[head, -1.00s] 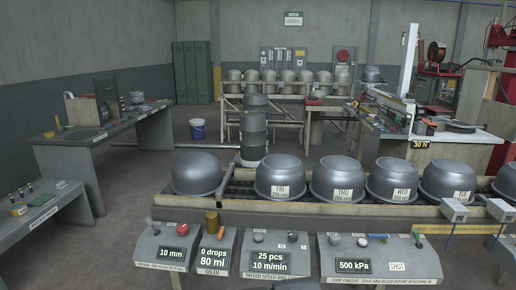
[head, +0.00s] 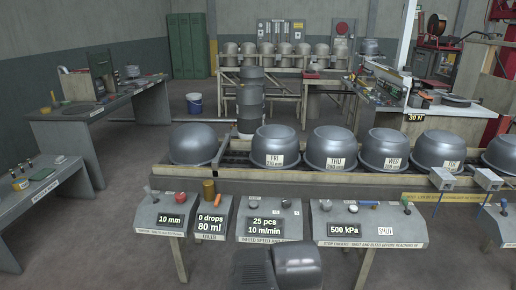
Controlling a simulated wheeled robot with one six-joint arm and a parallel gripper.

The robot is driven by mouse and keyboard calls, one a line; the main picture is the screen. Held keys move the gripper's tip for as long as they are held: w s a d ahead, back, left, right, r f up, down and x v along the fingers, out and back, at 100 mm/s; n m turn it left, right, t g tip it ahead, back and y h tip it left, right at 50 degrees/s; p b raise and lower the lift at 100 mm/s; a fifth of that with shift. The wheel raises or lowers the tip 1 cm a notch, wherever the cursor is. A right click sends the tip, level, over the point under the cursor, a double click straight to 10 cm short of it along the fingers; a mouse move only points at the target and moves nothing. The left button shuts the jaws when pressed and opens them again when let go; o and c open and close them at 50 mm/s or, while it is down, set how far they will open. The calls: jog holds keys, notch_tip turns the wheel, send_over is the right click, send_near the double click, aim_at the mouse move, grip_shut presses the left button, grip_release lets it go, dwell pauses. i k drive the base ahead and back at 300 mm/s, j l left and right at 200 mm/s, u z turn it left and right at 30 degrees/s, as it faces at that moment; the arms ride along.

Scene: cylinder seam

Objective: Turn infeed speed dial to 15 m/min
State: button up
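The infeed speed panel (head: 240,226) is a grey sloped console in the front row, left of the centre. Its dark display (head: 267,229) reads 25 pcs and 10 m/min. Two small knobs sit along its top, a dark left knob (head: 253,204) and a paler right knob (head: 286,204). They are too small to read any pointer, and I cannot tell which one is the speed dial. Dark links of my arm rise at the bottom edge, below this panel and apart from the knobs. My gripper does not show.
Left stand the 10 mm panel (head: 150,219) and the oiler panel (head: 226,207); right is the 500 kPa panel (head: 400,222). Behind them, a conveyor (head: 235,178) carries several grey domed shells. A side bench (head: 60,205) stands at left. Floor in front is open.

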aim_at(286, 202)
jog(key=i+j+u, duration=0.15)
jog(key=i+u, duration=0.15)
jog(key=i, duration=0.85)
